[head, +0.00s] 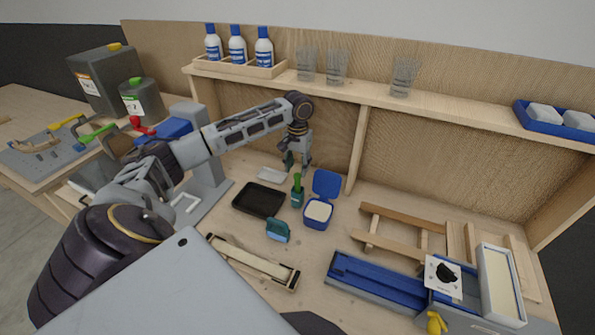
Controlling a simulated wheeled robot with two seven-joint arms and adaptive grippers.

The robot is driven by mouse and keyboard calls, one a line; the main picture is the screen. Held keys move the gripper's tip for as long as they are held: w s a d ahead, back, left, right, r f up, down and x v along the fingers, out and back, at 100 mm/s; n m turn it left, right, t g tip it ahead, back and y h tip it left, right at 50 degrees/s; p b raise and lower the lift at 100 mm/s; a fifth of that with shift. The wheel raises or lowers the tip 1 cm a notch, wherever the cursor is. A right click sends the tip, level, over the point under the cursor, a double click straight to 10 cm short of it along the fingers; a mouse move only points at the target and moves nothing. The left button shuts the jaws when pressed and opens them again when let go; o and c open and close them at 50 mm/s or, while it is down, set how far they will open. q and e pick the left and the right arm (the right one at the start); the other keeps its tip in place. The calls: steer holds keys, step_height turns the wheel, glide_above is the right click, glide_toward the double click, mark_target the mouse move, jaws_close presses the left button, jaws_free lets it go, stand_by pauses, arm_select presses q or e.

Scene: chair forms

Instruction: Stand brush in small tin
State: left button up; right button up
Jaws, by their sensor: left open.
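A brush with a green handle (297,182) stands roughly upright in a small dark green tin (296,200) on the bench, between the black tray and the blue box. Its bristle end is hidden inside the tin. My left gripper (297,162) is open, pointing down just above and behind the brush handle. At this size I cannot tell whether a finger touches the handle. My right gripper is not in view.
A black tray (259,201) lies left of the tin, an open blue box (318,213) right of it, and a teal block (278,231) in front. Wooden frame parts (402,232) lie right. A shelf (440,105) with bottles and clear cups runs behind.

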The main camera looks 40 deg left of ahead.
arm_select(q)
step_height(320, 180, up, 9)
stand_by(0.5)
steer(key=shift+f, duration=0.1)
stand_by(1.3)
